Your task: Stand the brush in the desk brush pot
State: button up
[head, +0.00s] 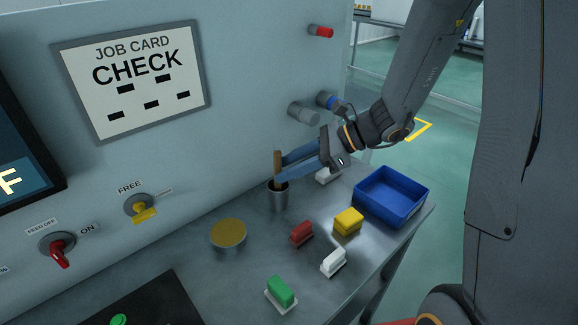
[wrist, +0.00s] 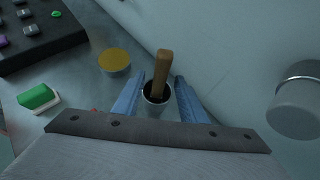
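The brush (head: 277,160) stands in the metal desk brush pot (head: 279,197) near the panel, its wooden handle up and its lower end hidden inside the pot. The wrist view also shows the handle (wrist: 164,66), tilted slightly, rising from the pot (wrist: 154,105). My gripper (head: 280,168) reaches in from the right with its two blue fingers spread. In the wrist view my gripper (wrist: 160,76) has one finger on each side of the handle, with visible gaps, so it is open and empty.
A round yellow-topped tin (head: 228,234), a red block (head: 302,233), a yellow block (head: 348,221), a white block (head: 334,262) and a green block (head: 281,292) sit on the desk. A blue tray (head: 391,196) is at right. Grey knobs (head: 303,113) protrude from the panel above.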

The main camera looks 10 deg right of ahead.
jog(key=v, duration=0.8)
jog(key=shift+b, duration=0.35)
jog(key=shift+a, duration=0.1)
jog(key=s+d+f+n+g+h, duration=0.1)
jog(key=s+d+f+n+h, duration=0.2)
jog(key=n, duration=0.7)
jog(key=s+d+f+n+h, duration=0.2)
jog(key=s+f+n+h, duration=0.1)
jog(key=s+n+h, duration=0.5)
jog(key=shift+s+d+f+n+g, duration=0.35)
jog(key=shift+s+f+n+g, duration=0.05)
jog(key=shift+s+n, duration=0.75)
